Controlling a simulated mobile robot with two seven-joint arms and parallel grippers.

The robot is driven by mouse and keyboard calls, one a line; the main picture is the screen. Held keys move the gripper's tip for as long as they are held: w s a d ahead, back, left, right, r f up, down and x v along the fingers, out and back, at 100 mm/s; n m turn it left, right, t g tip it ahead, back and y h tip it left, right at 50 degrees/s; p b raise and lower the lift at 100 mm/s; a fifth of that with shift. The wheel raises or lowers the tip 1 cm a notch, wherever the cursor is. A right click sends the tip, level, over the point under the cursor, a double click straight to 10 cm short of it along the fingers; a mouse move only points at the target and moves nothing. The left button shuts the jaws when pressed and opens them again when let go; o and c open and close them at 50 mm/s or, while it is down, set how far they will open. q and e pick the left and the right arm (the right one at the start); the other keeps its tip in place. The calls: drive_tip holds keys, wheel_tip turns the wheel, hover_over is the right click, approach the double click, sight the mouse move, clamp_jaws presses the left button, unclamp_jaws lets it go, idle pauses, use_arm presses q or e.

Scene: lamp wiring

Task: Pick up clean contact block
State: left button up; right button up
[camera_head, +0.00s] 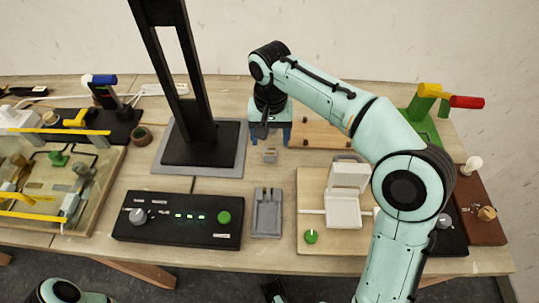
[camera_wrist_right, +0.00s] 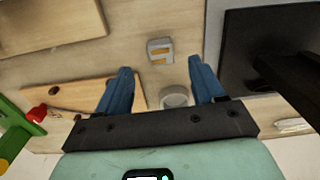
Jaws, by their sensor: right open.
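A small grey block with two brass-coloured strips, which looks like the contact block (camera_head: 270,156), sits on the wooden table just in front of my right gripper (camera_head: 271,138). In the right wrist view the block (camera_wrist_right: 160,50) lies ahead of the fingertips, between their lines and apart from both. My right gripper (camera_wrist_right: 161,66) points down with its blue fingers spread and nothing held. A round grey cup-like piece (camera_wrist_right: 176,97) shows between the fingers, nearer the palm. My left gripper cannot be made out.
A black post on a dark base (camera_head: 203,146) stands left of the right gripper. A grey tray (camera_head: 266,230) lies nearer, between a black control box (camera_head: 178,232) and a wooden board with an open white box (camera_head: 345,208). Another wooden board (camera_head: 318,134) lies at the right.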

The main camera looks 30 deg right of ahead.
sight(270, 151)
drive_tip(key=shift+w+f+b, duration=0.15)
drive_tip(key=shift+f+b, duration=0.5)
drive_tip(key=shift+f, duration=2.1)
drive_tip(key=c, duration=1.1)
